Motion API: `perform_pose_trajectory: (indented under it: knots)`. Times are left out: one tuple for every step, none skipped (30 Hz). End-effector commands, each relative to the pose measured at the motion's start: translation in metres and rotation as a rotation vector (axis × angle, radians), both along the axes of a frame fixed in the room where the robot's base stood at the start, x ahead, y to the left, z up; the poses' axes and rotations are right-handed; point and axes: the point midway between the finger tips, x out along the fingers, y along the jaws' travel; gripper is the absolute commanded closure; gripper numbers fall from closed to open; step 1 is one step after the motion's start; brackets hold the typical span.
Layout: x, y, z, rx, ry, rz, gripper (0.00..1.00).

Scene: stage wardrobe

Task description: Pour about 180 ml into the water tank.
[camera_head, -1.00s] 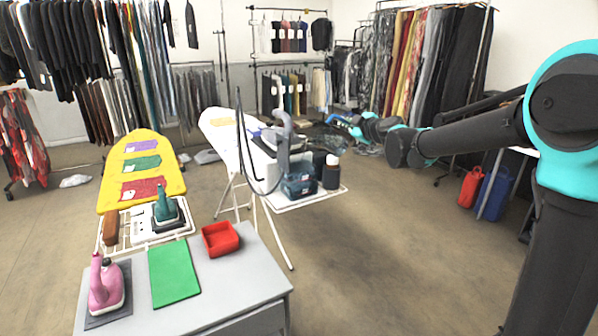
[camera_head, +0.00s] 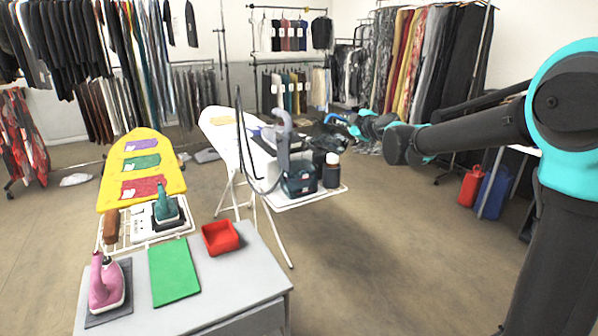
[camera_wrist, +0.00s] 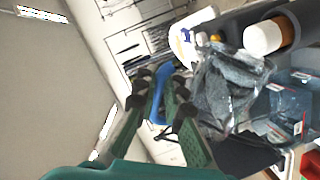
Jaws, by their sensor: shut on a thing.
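My gripper (camera_wrist: 163,120) is shut on the blue handle (camera_wrist: 162,92) of a clear jug. The clear jug (camera_wrist: 225,88) shows in the wrist view to the right of the fingers. It looks tilted; its water level and any stream cannot be made out. In the head view the jug (camera_head: 325,138) is small and hard to see above the ironing board's right end. The bluish see-through water tank (camera_head: 299,180) stands on the board's end rest. The water tank (camera_wrist: 290,108) is right of the jug in the wrist view. I cannot tell whether they touch.
A dark bottle with a pale cap (camera_head: 331,170) stands right beside the tank. A grey iron with a hose (camera_head: 283,140) is behind it on the white board (camera_head: 225,135). A grey table (camera_head: 225,280) holds a red tray (camera_head: 220,238).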

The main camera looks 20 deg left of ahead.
Motion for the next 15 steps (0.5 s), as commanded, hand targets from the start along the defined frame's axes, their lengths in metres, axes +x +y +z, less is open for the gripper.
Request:
perform_pose_trajectory:
  knots:
    - [-0.0003, 0.0005, 0.0004, -0.003, -0.002, 0.0, 1.0]
    - [-0.0004, 0.0006, 0.0005, -0.006, -0.004, 0.0, 1.0]
    - [-0.0006, 0.001, 0.0006, -0.008, -0.006, 0.0, 1.0]
    - [-0.0007, 0.0012, 0.0006, -0.011, -0.008, 0.0, 1.0]
    - [-0.0009, 0.0014, 0.0007, -0.013, -0.009, 0.0, 1.0]
    - [-0.0011, 0.0016, 0.0008, -0.017, -0.012, 0.0, 1.0]
    - [-0.0012, 0.0018, 0.0009, -0.02, -0.014, 0.001, 1.0]
    - [-0.0013, 0.002, 0.0009, -0.022, -0.016, 0.0, 1.0]
    - [-0.0015, 0.0023, 0.001, -0.026, -0.018, 0.0, 1.0]
    - [-0.0016, 0.0024, 0.0011, -0.027, -0.02, 0.0, 1.0]
    - [-0.0017, 0.0026, 0.0012, -0.03, -0.022, 0.0, 1.0]
    - [-0.0019, 0.0029, 0.0013, -0.032, -0.024, 0.0, 1.0]
    - [-0.0021, 0.003, 0.0013, -0.035, -0.025, 0.0, 1.0]
    - [-0.0021, 0.0033, 0.0013, -0.036, -0.027, 0.0, 1.0]
    - [-0.0023, 0.0035, 0.0014, -0.04, -0.028, 0.0, 1.0]
